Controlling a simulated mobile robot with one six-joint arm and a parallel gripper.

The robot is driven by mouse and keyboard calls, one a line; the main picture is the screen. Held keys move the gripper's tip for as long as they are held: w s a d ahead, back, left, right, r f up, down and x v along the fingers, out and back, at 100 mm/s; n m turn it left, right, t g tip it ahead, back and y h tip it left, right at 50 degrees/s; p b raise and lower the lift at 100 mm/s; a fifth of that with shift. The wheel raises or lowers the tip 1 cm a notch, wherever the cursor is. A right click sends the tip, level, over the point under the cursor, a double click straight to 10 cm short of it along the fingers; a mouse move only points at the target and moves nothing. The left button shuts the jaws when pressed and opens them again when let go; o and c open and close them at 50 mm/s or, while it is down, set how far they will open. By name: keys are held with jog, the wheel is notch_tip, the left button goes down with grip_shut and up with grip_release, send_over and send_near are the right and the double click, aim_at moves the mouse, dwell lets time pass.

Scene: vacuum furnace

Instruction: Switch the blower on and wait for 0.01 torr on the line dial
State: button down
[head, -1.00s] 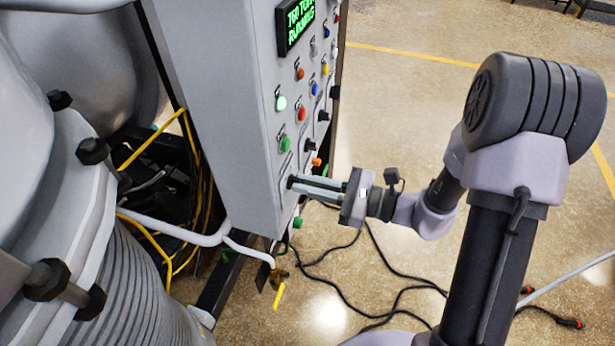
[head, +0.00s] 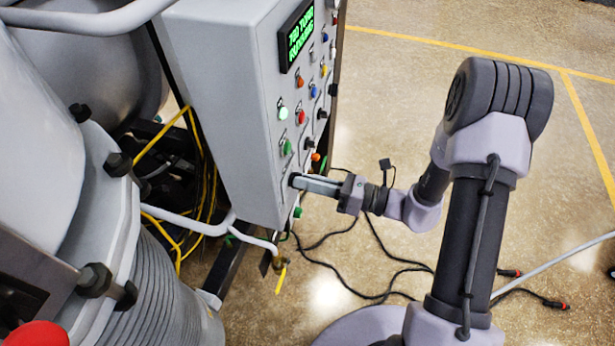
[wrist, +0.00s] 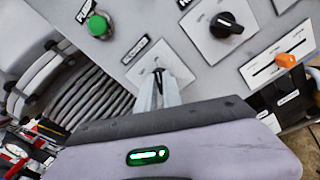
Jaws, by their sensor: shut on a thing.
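A grey control panel (head: 215,110) stands upright in the head view, with coloured buttons and knobs on its face. My gripper (head: 297,182) reaches the lower part of that face from the right. In the wrist view, my gripper's fingers (wrist: 159,80) are shut on a small dark switch (wrist: 158,72) on a pale plate. A label (wrist: 135,50) beside that plate is tilted and seems to read blower. The panel's display (head: 298,35) shows green text, apparently 760 TORR above a second word that is hard to read. I cannot make out a line dial in either view.
In the wrist view, a green button (wrist: 98,25), a black knob (wrist: 227,24) and an orange slider (wrist: 286,60) are close to my fingers. Ribbed bellows (head: 160,290) and yellow cables (head: 205,190) lie left. Black cables (head: 350,290) cross the floor.

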dwell(0.5)
jog(key=c, duration=1.5)
grip_release()
jog(key=shift+d, duration=0.1)
jog(key=p+v, duration=0.2)
jog(key=v, duration=1.5)
jog(key=shift+s+d, duration=0.1)
